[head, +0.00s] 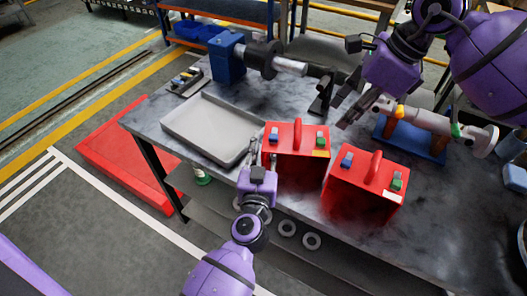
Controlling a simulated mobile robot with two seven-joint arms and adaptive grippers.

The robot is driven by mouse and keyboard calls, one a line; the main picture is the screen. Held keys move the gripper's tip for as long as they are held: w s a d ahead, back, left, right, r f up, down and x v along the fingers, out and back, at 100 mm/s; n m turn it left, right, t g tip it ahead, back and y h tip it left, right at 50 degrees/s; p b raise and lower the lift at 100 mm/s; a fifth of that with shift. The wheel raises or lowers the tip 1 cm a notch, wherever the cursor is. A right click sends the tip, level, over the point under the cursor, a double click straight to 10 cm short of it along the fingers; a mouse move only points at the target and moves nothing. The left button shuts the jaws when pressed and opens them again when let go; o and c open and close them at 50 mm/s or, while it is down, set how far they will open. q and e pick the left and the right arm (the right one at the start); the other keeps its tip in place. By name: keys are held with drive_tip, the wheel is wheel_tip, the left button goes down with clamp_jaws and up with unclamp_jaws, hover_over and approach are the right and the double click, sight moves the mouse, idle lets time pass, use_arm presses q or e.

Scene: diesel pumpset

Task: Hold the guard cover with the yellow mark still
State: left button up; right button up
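The red guard cover with the yellow mark (295,166) stands upright on the bench, with a handle and a green block on top. Its yellow mark is at the upper right of its front face. A second red guard cover (360,204), with a white mark, stands to its right, with blue and green blocks on top. My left gripper (263,155) is at the left edge of the yellow-marked cover, its fingers apart; whether it touches is unclear. My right gripper (352,112) is above the bench behind the covers; its finger gap is not clear.
A grey tray (212,128) lies left of the covers. A blue-housed machine with a shaft (228,58) is at the back. A pipe-like part (432,122) on a blue base is at the right. Rings (287,228) lie below the bench edge.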

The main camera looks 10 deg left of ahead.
use_arm(q)
clamp_jaws()
drive_tip(key=shift+c, duration=1)
unclamp_jaws()
clamp_jaws()
